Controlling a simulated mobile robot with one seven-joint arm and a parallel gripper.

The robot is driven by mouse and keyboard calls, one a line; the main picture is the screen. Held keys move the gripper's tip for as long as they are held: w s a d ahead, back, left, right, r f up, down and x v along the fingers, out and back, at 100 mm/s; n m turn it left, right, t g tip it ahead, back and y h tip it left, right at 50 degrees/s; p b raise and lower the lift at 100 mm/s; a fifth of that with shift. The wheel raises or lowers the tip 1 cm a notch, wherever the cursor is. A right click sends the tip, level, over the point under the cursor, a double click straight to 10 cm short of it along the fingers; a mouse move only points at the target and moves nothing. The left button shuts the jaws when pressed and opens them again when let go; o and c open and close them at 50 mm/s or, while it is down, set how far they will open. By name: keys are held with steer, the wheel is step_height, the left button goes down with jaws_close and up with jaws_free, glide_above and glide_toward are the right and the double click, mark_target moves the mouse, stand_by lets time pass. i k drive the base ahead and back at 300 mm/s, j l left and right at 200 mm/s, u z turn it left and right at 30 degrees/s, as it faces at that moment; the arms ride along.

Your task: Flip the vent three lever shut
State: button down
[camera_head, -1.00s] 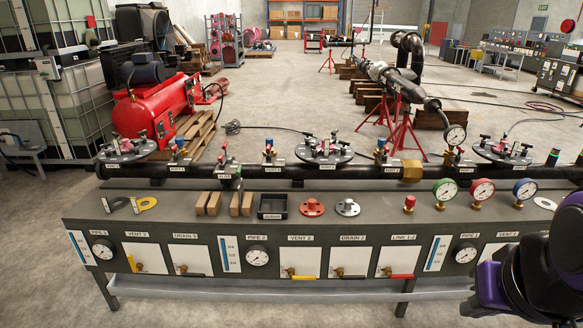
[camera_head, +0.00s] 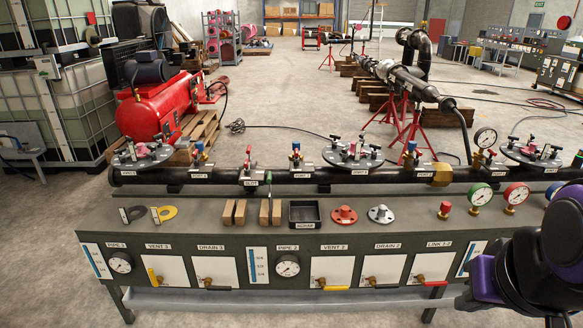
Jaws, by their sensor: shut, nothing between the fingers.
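The panel with the leftmost yellow lever, whose small label appears to read VENT 3 (camera_head: 158,246), is on the front of the grey bench at the left. Its yellow lever (camera_head: 153,275) stands nearly upright on a brass valve at the panel's lower left. My arm shows at the right edge in black and purple, well to the right of this lever. My gripper's fingers are not in view.
The adjacent drain panel has a black lever (camera_head: 219,288) lying flat. Another yellow lever (camera_head: 333,288) and a red lever (camera_head: 434,283) also lie flat. Wooden blocks (camera_head: 241,211), a black tray (camera_head: 304,225) and flanges stand on the bench (camera_head: 150,228).

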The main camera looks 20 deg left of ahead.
mark_target(155, 282)
steer(key=i+j, duration=0.1)
steer(key=j, duration=0.6)
steer(key=i+j, duration=0.1)
steer(key=j, duration=0.6)
steer(key=i+j, duration=0.1)
steer(key=j, duration=1.3)
steer(key=i+j, duration=0.15)
steer(key=j, duration=0.55)
steer(key=i+j, duration=0.1)
steer(key=j, duration=0.6)
steer(key=k+j+u, duration=0.1)
steer(key=j, duration=0.15)
steer(key=j+u, duration=0.1)
steer(key=j, duration=0.2)
steer(key=i+l+z, duration=0.1)
steer(key=l, duration=0.25)
